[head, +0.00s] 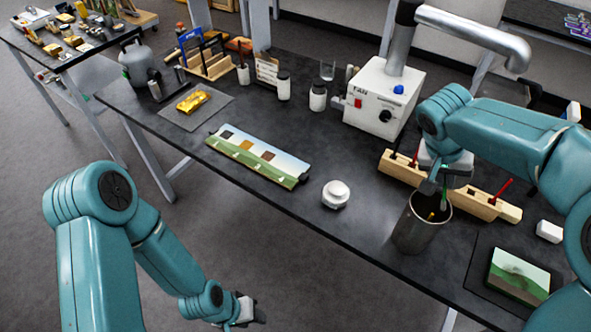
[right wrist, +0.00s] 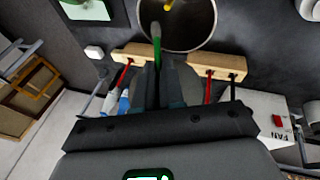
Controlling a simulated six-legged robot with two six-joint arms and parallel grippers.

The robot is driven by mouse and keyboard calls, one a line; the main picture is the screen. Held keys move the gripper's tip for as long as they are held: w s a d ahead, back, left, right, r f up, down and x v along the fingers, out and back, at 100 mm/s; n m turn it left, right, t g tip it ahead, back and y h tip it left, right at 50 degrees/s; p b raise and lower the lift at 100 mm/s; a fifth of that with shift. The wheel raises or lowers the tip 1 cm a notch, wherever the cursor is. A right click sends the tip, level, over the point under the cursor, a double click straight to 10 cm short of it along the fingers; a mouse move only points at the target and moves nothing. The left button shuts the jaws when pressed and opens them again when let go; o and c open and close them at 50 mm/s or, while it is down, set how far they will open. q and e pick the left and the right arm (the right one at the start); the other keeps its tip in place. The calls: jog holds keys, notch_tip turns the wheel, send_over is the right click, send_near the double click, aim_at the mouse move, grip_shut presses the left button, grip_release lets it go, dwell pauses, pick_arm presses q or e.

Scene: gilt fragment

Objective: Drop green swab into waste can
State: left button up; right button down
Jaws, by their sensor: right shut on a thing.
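The green swab (head: 444,201) is held in my right gripper (head: 437,186), tip pointing down at the mouth of the waste can (head: 408,236). In the right wrist view the jaws (right wrist: 158,75) are shut on the green swab (right wrist: 156,42), and its tip overlaps the near side of the metal waste can (right wrist: 211,38). The can stands upright at the bench's front edge. A yellow-tipped thing (right wrist: 168,6) shows inside it. My left gripper (head: 256,312) hangs low in front of the bench, away from the objects; its jaws are too small and dark to read.
A wooden rack (head: 480,205) with red swabs stands just behind the can. A white FAN box (head: 378,98) with a metal duct is further back. A white-lidded jar (head: 336,194) stands left of the can, and a small green picture (head: 518,275) lies to its right.

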notch_tip(320, 180, down, 4)
jog(key=shift+a+r+b, duration=0.1)
jog(key=shift+b, duration=0.65)
jog(key=c, duration=1.2)
grip_release()
jog(key=shift+w, duration=0.15)
jog(key=shift+o, duration=0.2)
jog(key=shift+d, duration=0.2)
jog(key=shift+a, duration=0.1)
jog(key=v, duration=1.6)
jog(key=shift+b, duration=0.45)
